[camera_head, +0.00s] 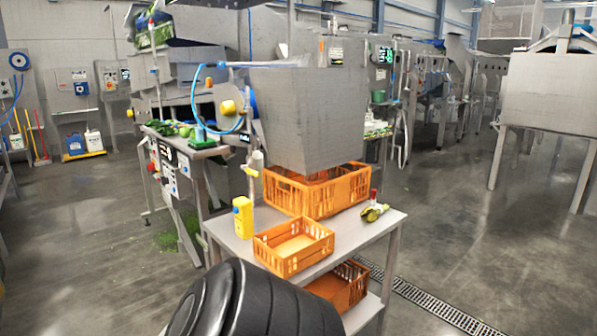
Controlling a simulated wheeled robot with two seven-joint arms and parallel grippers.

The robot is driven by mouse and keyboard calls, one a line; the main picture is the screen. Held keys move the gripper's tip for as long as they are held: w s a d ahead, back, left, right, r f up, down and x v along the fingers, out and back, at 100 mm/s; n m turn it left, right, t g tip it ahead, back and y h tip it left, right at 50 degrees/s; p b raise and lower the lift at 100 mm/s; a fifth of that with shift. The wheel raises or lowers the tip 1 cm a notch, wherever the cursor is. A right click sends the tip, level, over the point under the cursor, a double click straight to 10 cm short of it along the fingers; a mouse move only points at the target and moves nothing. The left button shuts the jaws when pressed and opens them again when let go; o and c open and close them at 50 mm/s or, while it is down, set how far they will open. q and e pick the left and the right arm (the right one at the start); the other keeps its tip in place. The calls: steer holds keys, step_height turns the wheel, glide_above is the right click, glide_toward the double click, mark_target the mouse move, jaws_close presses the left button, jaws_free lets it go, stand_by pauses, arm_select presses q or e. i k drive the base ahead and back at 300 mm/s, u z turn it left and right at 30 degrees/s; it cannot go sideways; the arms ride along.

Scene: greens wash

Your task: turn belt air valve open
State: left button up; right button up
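The belt air valve cannot be singled out with certainty. A round yellow knob (228,107) sits on the machine's left side, beside a looping blue air hose (194,98). A small yellow handle (250,172) shows lower down on an upright pipe, just left of the large orange crate. Which of these is the valve, and how it is turned, is too small to tell. Neither of my grippers is in view.
A steel table (345,240) holds a small orange crate (294,246), a large orange crate (318,190), a yellow bottle (243,217) and a yellow-green tool (374,213). A grey hopper (312,118) overhangs the large crate. Another orange crate (340,287) sits below. Floor at right is clear.

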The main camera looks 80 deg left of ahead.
mark_target(251, 170)
steer(key=u, duration=2.75)
